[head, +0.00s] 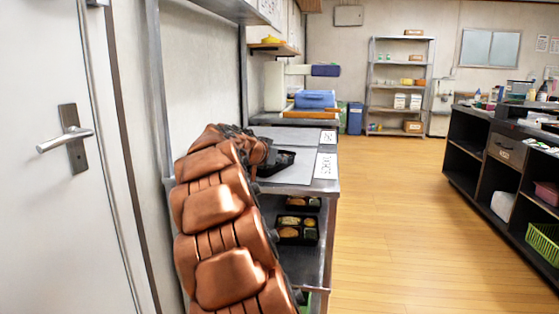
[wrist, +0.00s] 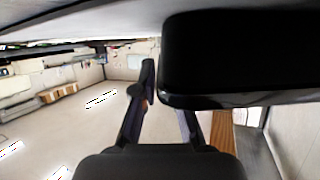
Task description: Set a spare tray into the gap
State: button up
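An empty-looking black tray (head: 284,161) is at the grey tabletop, beside the end of my arm. In the wrist view the black tray (wrist: 240,60) fills the upper right. My gripper (wrist: 155,72) is at the tray's left edge, one finger outside the wall and the other running behind the near rim. The fingers converge and appear shut on the tray wall; the second tip is hidden. In the head view my gripper (head: 270,158) is small and dark. Filled bento trays (head: 288,233) sit on the shelf below. I cannot make out a gap.
White labelled cards (head: 326,166) lie along the table's right edge. A blue bundle (head: 315,98) and other goods stand beyond the table. A door (head: 72,140) and wall are close on the left. The wooden floor (head: 390,220) on the right is clear up to a black shelf unit (head: 500,165).

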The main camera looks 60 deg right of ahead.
jog(key=o, duration=0.3)
jog(key=shift+r, duration=0.1)
jog(key=shift+a+r, duration=0.1)
jog(key=p+v, duration=0.2)
jog(key=v, duration=0.9)
jog(key=shift+a, duration=0.35)
jog(key=shift+a, duration=0.1)
jog(key=s+a+f+n+y, duration=0.3)
jog(key=a+f, duration=0.5)
jog(key=a, duration=0.4)
jog(key=s+a+f+n+y, duration=0.4)
jog(key=a+f, duration=0.4)
jog(key=a, duration=0.4)
jog(key=s+a+f+n+g+y, duration=0.1)
jog(key=s+a+f+n+y, duration=0.3)
jog(key=a+f, duration=0.4)
jog(key=s+a+n, duration=0.1)
jog(key=s+a, duration=0.1)
jog(key=a, duration=0.3)
jog(key=shift+s+f+n, duration=0.25)
jog(key=shift+s+n, duration=0.05)
jog(key=shift+n, duration=0.1)
jog(key=shift+o, duration=0.2)
jog(key=s+a+f+n+g+y, duration=0.2)
jog(key=s+a+n, duration=0.3)
jog(key=s+a, duration=0.5)
jog(key=shift+s+a+f+n+g+y, duration=0.3)
jog(key=shift+s+a+f+n+y, duration=0.1)
jog(key=shift+a+f, duration=0.45)
